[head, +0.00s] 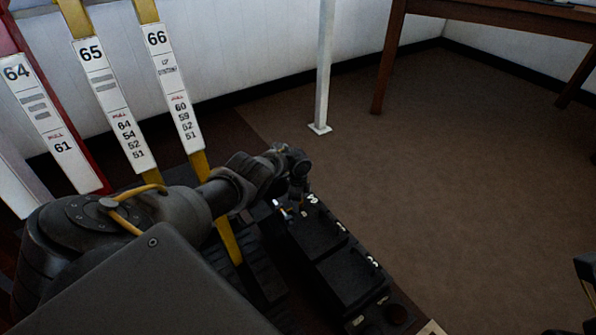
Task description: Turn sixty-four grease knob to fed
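The lever with plate 64 (45,125) stands at the far left, white plate on a red lever. I cannot pick out its grease knob for certain. Black boxes (318,240) with small white marks lie low in the middle. A small pale metal piece (283,211) shows at their far left end, and I cannot tell whether it is a knob. My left arm reaches across from the left. Its gripper (299,198) points down at that end of the boxes, beside the pale piece; its fingers are too dark and small to read.
Levers 65 (115,105) and 66 (175,85) stand right of lever 64, behind my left arm. A white post (325,70) rises from the floor. A wooden table (500,12) stands at the back right. The brown floor (450,160) between is clear.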

